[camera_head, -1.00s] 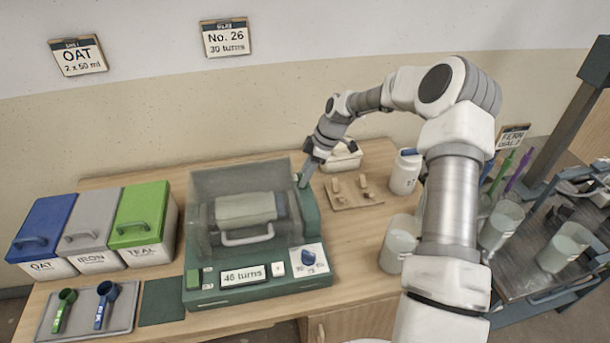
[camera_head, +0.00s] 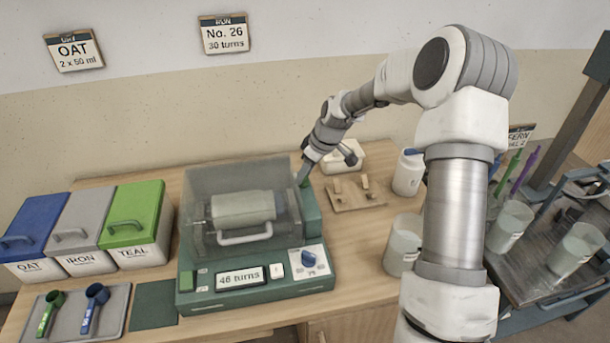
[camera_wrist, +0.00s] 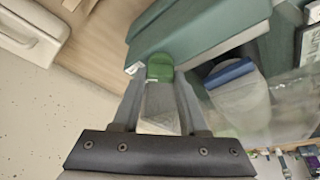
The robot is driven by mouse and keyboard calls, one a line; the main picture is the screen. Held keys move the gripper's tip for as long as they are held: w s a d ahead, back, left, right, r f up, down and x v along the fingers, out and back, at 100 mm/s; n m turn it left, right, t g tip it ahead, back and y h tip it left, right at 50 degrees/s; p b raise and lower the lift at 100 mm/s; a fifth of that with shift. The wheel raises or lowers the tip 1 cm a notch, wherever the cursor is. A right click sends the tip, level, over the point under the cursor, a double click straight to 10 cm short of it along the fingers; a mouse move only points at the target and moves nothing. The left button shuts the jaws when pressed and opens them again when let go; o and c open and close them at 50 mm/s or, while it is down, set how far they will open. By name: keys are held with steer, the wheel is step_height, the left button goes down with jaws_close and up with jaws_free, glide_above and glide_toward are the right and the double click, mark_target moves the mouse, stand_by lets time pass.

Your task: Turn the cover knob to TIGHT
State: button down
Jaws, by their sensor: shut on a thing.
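The green machine (camera_head: 255,288) stands on the bench with a clear cover (camera_head: 200,188) over a pale drum (camera_head: 242,207). My gripper (camera_head: 303,180) reaches down at the cover's back right corner. In the wrist view my gripper (camera_wrist: 160,88) has its two grey fingers on either side of a rounded green knob (camera_wrist: 160,68), shut on it. I take this as the cover knob; in the head view my gripper hides it. A small white label (camera_wrist: 133,68) lies beside it, too small to read, so its setting cannot be told.
A blue dial (camera_head: 309,260) and a display reading "46 turns" (camera_head: 238,275) are on the machine's front. Lidded bins (camera_head: 135,222) stand left.

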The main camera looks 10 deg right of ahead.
stand_by(0.4)
steer(key=shift+c, duration=2.2)
jaws_free()
